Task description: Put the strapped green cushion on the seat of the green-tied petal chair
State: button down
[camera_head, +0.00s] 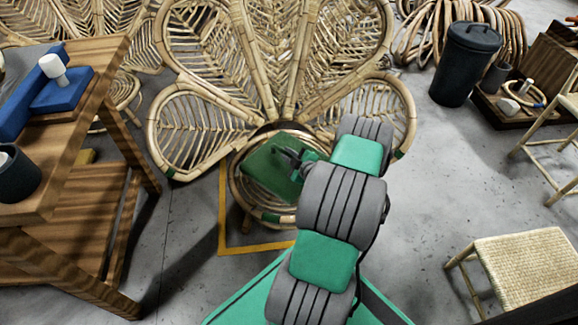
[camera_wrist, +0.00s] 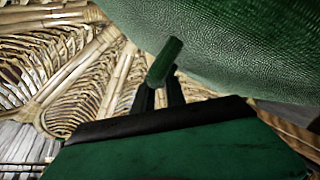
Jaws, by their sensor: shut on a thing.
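The green cushion (camera_head: 266,172) is over the round rattan seat (camera_head: 245,205) of the petal chair (camera_head: 190,95) in the head view. Green ties show on the seat's front rim and the right petal. Rattan petals show behind.
A wooden workbench (camera_head: 75,130) with blue items stands at the left. A yellow floor line (camera_head: 222,215) runs beside the chair. A dark bin (camera_head: 465,62) and coiled rattan are at the upper right. A woven stool (camera_head: 525,265) stands at the lower right. Grey floor between is clear.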

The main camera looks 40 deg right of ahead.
jog(key=shift+w+d+f, duration=0.25)
jog(key=shift+d+f, duration=0.05)
jog(key=shift+f, duration=0.2)
jog(key=shift+w+d+f+b, duration=0.15)
jog(key=shift+f+b, duration=0.35)
jog(key=shift+f, duration=0.4)
jog(key=shift+w+d+f+b, duration=0.15)
jog(key=shift+f+b, duration=0.35)
jog(key=shift+f, duration=0.4)
jog(key=shift+f, duration=0.15)
jog(key=c, duration=1.4)
grip_release()
jog(key=shift+s, duration=0.1)
jog(key=shift+o, duration=0.2)
